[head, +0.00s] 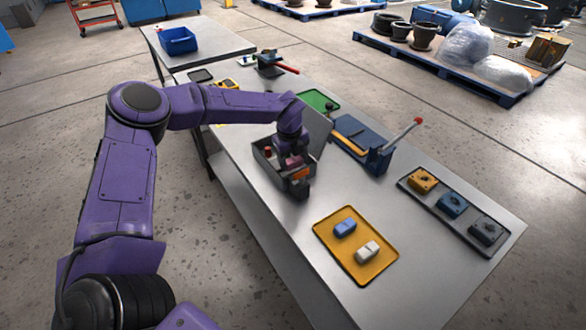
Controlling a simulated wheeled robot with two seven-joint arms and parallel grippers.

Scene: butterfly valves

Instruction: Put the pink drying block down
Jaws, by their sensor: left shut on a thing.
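My left gripper (294,165) points down at the open grey metal box (268,171) on the bench. It is shut on the pink drying block (292,161), of which only a small pinkish part shows between the jaws. An orange piece (301,174) shows just below it. I cannot tell whether the pink block touches the box. The yellow tray (326,230) holds a blue block (345,228) and a white block (367,251), lying apart. My right gripper is not in view.
The box's lid (314,130) stands open behind the gripper. A blue fixture with a red-tipped lever (380,158) stands to the right. A dark tray (411,195) with several valve parts lies at the far right. Bare bench shows around the yellow tray.

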